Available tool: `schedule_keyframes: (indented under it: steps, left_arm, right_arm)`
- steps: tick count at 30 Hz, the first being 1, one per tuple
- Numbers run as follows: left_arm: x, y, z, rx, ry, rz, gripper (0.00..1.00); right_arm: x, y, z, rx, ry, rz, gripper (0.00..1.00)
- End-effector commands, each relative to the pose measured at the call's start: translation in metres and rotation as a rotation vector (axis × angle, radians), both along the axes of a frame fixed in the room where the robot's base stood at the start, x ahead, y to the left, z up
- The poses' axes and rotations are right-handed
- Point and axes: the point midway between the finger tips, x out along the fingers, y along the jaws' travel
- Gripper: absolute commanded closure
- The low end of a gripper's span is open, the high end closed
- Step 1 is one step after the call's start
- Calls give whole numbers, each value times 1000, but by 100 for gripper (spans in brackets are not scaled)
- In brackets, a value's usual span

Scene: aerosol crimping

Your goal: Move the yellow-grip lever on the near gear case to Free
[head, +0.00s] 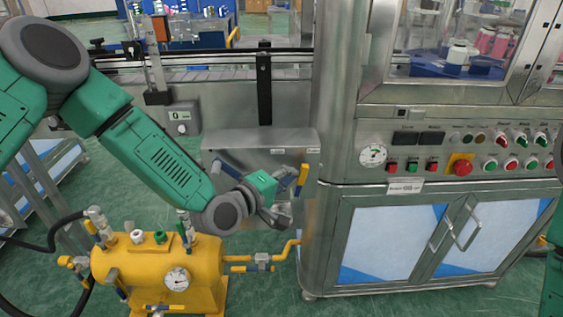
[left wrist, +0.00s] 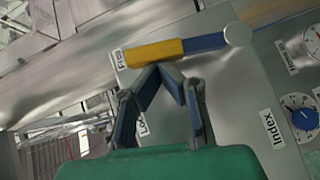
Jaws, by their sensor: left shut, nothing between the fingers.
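The near gear case (head: 258,140) is a grey metal box left of the steel cabinet. Its yellow-grip lever (head: 302,176) stands near upright in the head view. In the left wrist view the lever's yellow grip (left wrist: 155,52) continues into a blue arm ending at a round pivot (left wrist: 237,35). The grip's free end is beside the Free label (left wrist: 119,58). A partly hidden label starting "Lo" (left wrist: 143,126) lies lower. My left gripper (left wrist: 164,72) is shut and empty, its tips right at the grip's lower side; whether they touch, I cannot tell. My right gripper is out of view.
A blue-handled lever (head: 228,171) is on the case's left. A blue knob (left wrist: 304,119) is near the Index label (left wrist: 272,129). A yellow tank (head: 150,275) with a gauge and pipes stands below my left arm. The steel cabinet (head: 335,230) is close on the right.

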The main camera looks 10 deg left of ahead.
Motion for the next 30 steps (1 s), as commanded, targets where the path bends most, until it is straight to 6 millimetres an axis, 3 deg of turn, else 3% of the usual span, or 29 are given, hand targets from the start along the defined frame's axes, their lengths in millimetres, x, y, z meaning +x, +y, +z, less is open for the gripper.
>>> schedule_keyframes:
  steps: [3,9,30]
  left_arm:
    - [2,-9,6,93,26,-3,100]
    - [5,-18,3,214,60,-1,100]
    - [8,-28,-1,203,58,-1,100]
  right_arm:
    - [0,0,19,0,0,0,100]
    - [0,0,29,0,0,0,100]
    - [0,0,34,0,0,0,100]
